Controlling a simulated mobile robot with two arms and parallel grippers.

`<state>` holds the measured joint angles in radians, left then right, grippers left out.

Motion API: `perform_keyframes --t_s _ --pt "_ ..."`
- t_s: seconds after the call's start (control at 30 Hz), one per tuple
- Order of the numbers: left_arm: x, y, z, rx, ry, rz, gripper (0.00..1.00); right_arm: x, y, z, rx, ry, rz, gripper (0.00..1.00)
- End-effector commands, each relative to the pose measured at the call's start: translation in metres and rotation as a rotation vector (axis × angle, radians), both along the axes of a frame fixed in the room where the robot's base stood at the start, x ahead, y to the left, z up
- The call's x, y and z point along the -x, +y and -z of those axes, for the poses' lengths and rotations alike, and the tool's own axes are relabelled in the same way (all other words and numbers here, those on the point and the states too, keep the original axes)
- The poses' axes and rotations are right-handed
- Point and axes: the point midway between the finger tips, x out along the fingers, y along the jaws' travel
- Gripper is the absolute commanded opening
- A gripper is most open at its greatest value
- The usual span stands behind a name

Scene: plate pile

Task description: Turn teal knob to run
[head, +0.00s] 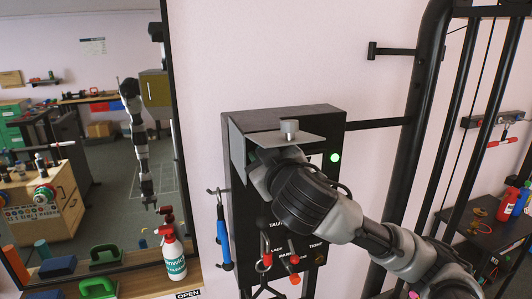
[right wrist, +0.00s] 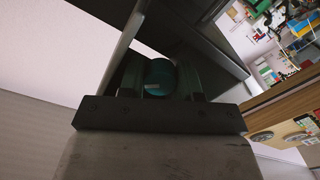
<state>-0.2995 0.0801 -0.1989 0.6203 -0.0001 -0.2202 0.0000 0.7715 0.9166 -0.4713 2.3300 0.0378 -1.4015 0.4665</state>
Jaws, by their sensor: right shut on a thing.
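The teal knob (right wrist: 158,72) shows in the right wrist view between the two fingers of my right gripper (right wrist: 160,82), which is shut on it. In the head view my right wrist covers the front of a black control box (head: 288,115) on the wall, so the knob and fingertips are hidden there. A grey metal shield (head: 240,150) covers the box's upper left front and top. A green light (head: 334,157) glows at its upper right. Partly covered lettering shows lower down; I cannot read a run mark or the knob's angle. My left gripper is not directly in view.
A blue-handled tool (head: 222,240) hangs left of the box, and red-tipped hooks (head: 294,268) hang below. A black tube frame (head: 415,110) stands close on the right. A spray bottle (head: 174,255) stands on the shelf beside a mirror (head: 100,130) at left.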

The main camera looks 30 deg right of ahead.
Motion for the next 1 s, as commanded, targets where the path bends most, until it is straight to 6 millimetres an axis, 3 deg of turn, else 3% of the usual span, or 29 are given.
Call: perform_keyframes --t_s 0.63,0.67,0.7,1.0 --pt "0.0007 -0.0001 -0.0022 0.0 0.001 0.002 0.44 0.0 -0.0006 -0.0017 0.064 0.011 0.002 0.1" --pt "0.0008 -0.0002 -0.0022 0.001 0.001 0.002 0.44 0.0 -0.0006 -0.0017 0.064 0.011 0.002 0.35" --pt "0.0008 -0.0002 -0.0022 0.001 0.001 0.002 0.44 0.0 -0.0006 -0.0016 0.064 0.011 0.002 0.41" --pt "0.0009 -0.0002 -0.0015 0.001 0.001 0.002 0.44 0.0007 0.0 -0.0005 0.064 0.013 0.001 0.44"
